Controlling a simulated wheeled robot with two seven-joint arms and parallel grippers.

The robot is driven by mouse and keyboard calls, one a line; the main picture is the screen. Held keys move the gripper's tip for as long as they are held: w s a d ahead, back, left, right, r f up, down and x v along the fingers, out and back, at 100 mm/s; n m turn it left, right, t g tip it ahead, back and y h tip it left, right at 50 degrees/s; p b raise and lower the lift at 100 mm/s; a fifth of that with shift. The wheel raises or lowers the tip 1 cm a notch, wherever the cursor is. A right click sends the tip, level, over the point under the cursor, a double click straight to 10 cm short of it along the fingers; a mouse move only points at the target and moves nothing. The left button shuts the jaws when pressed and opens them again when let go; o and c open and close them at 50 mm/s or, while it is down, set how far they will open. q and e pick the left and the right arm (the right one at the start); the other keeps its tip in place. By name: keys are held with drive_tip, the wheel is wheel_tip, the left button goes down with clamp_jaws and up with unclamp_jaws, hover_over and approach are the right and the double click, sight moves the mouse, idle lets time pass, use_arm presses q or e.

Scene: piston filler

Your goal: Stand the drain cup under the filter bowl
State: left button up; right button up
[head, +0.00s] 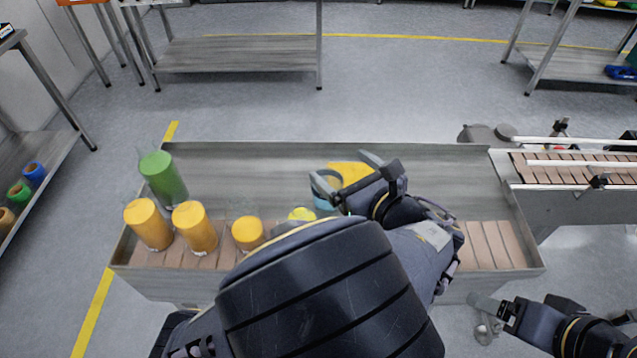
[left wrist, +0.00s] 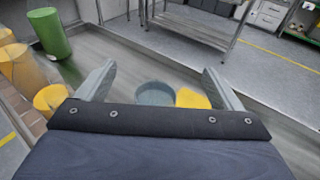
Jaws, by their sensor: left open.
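A light blue round cup (head: 326,201), which looks like the drain cup, stands in the metal trough and is partly hidden by my left gripper. It also shows in the left wrist view (left wrist: 154,94), beyond the fingers and between them. My left gripper (head: 347,174) is open, with its fingers over and around the cup's area; I cannot tell whether they touch it. A yellow piece (head: 350,171) lies right beside the cup and also shows in the left wrist view (left wrist: 192,99).
A green cylinder (head: 163,178) and several yellow-orange containers (head: 148,224) stand at the trough's left end. The trough (head: 240,152) has raised walls. A conveyor (head: 560,168) adjoins at right. Trough floor behind the gripper is clear. My left arm hides the front middle.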

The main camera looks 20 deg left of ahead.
use_arm(q)
approach(319, 173)
drive_tip(key=shift+w+a+f+b, duration=0.25)
drive_tip(key=shift+w+a+b, duration=0.1)
drive_tip(key=shift+a+b, duration=0.1)
drive_tip(key=shift+x, duration=3.7)
drive_tip(key=shift+r, duration=0.1)
drive_tip(key=c, duration=1.1)
drive_tip(key=shift+o, duration=0.2)
